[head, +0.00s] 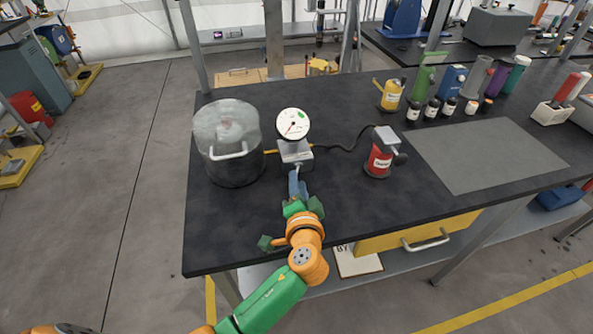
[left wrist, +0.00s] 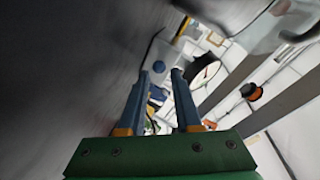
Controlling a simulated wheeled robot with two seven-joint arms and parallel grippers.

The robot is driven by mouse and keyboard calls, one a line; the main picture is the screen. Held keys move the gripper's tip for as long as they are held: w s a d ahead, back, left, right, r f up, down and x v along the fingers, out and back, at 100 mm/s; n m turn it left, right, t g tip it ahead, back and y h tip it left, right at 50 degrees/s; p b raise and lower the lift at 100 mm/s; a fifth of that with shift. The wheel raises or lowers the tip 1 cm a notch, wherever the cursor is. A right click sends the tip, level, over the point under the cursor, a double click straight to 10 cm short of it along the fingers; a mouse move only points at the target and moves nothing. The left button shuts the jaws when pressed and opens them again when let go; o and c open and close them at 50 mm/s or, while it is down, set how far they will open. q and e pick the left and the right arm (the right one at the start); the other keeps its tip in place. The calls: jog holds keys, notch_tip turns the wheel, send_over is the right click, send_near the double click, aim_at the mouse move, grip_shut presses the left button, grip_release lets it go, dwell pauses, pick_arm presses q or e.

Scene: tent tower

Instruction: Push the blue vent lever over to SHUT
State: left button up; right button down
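A grey block (head: 296,152) with a round white gauge (head: 292,123) stands on the dark bench, right of a clear-lidded pot (head: 228,160). My left gripper (head: 297,178) is just in front of the block, its blue fingers pointing at it. In the left wrist view the fingers (left wrist: 160,74) are apart with nothing held between them. A small blue knob (left wrist: 158,66), probably the vent lever's end, shows between and beyond the fingertips; I cannot tell whether they touch it. In the head view the fingers hide the lever, and its setting cannot be read. My right gripper is not in view.
A hose runs from the block to a red canister (head: 380,160) with a grey top. A grey mat (head: 485,155) lies bare on the right. The bench's front left is clear.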

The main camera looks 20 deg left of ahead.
pick_arm(q)
jog(key=shift+x, duration=1.05)
jog(key=shift+w+a+f, duration=0.15)
jog(key=shift+w+a, duration=0.05)
jog(key=shift+w, duration=0.25)
jog(key=shift+s, duration=0.1)
grip_shut()
jog(key=shift+s+a+r+m+h+p, duration=0.1)
jog(key=shift+a+r+m+h+p, duration=0.15)
jog(key=shift+m+h+p, duration=0.3)
jog(key=shift+t+h+p, duration=0.3)
jog(key=shift+h, duration=0.05)
jog(key=shift+f, duration=0.15)
grip_release()
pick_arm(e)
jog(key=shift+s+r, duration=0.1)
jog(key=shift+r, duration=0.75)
